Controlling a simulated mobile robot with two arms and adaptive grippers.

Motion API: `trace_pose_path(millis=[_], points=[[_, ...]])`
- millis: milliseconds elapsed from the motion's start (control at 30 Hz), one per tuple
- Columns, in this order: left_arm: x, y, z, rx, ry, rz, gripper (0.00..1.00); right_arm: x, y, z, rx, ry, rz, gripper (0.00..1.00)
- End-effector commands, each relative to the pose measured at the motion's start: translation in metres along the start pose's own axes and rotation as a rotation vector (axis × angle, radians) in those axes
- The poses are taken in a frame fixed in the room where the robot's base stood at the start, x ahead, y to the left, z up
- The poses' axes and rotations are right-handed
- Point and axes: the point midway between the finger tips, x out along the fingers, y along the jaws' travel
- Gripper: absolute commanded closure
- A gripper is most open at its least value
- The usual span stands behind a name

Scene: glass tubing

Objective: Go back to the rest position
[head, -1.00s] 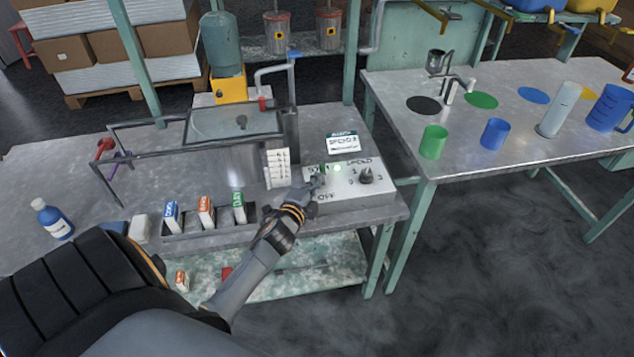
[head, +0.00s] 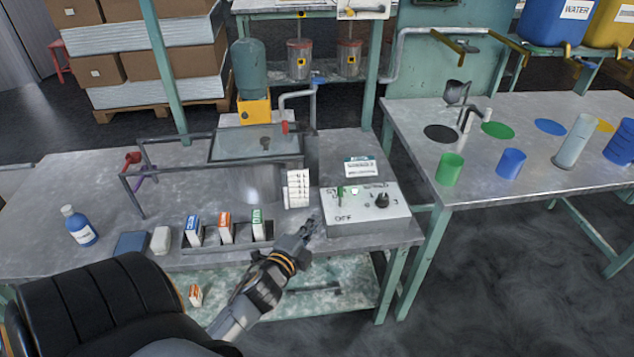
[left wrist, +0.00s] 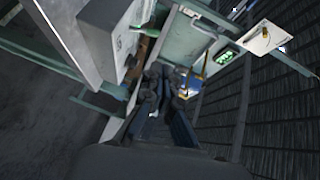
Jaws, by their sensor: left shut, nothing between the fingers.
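My left gripper (head: 308,226) is shut and empty. In the head view it is beside the left edge of the control box (head: 367,211), over the front part of the left workbench, and appears apart from the box. The box is pale, with a black knob, a green switch and a small light on top. In the left wrist view the gripper's dark fingers (left wrist: 165,80) are close together at the middle. My right gripper is not in view.
A glass-lidded tank (head: 256,145) stands behind the gripper. Several small labelled boxes sit in a rack (head: 205,250) at the bench's front edge. A blue bottle (head: 79,228) is at the left. The right table (head: 470,180) holds cups. Open floor lies in front of it.

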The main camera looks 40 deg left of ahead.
Motion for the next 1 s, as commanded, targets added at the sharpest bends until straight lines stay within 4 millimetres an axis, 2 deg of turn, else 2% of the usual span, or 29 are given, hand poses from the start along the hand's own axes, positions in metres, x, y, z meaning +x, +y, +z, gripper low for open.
trace_pose_path(millis=[533, 667, 767, 867, 900, 967, 1000], points=[[0.000, 0.000, 0.000, 0.000, 0.000, 0.000, 1.00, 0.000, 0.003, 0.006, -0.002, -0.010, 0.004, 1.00], [0.001, 0.018, 0.000, -0.032, -0.002, 0.035, 1.00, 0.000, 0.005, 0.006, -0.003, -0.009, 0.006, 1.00], [0.000, 0.063, -0.001, -0.107, -0.012, 0.122, 1.00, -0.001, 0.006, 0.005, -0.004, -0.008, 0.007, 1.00], [-0.008, 0.132, -0.004, -0.225, -0.036, 0.257, 1.00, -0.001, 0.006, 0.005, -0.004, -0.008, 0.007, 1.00], [-0.015, 0.163, -0.005, -0.277, -0.052, 0.319, 1.00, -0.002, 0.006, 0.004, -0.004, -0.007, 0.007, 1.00], [-0.028, 0.208, -0.008, -0.352, -0.080, 0.409, 1.00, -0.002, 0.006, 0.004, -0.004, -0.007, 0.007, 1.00], [-0.038, 0.236, -0.010, -0.402, -0.102, 0.467, 1.00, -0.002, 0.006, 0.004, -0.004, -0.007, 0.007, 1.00]])
